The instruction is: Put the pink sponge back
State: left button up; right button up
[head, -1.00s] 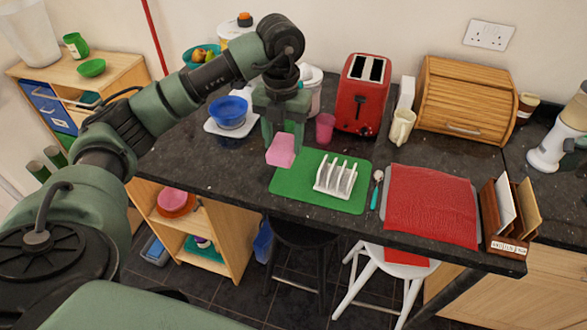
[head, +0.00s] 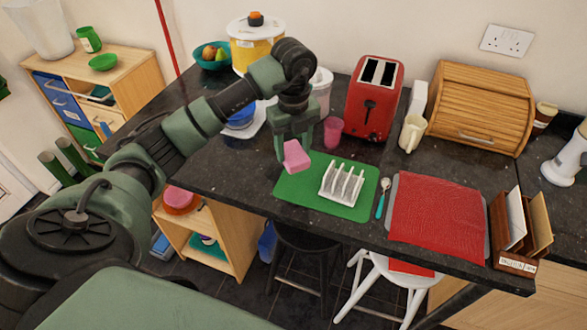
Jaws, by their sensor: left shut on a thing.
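The pink sponge (head: 296,157) is held at the fingertips of my left gripper (head: 293,143), which points down and is shut on it. The sponge appears above the back-left part of the green mat (head: 308,190); whether it touches the mat I cannot tell. A white rack with slots (head: 341,184) stands on the mat to the right of the sponge. My right gripper is not in view.
A pink cup (head: 333,132) and a red toaster (head: 374,100) stand behind the mat. A cream jug (head: 411,133), a teaspoon (head: 382,200), a red cloth (head: 437,218) and a letter rack (head: 515,260) lie to the right. A blue bowl (head: 240,118) is partly hidden by my arm.

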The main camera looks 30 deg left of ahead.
pick_arm(q)
notch_tip(320, 180, down, 8)
jog(key=shift+r+p, duration=0.15)
jog(key=shift+p, duration=0.7)
jog(key=shift+f, duration=0.25)
jog(key=shift+f, duration=0.2)
jog(key=o, duration=1.3)
jog(key=shift+r, duration=0.1)
jog(key=shift+r, duration=0.1)
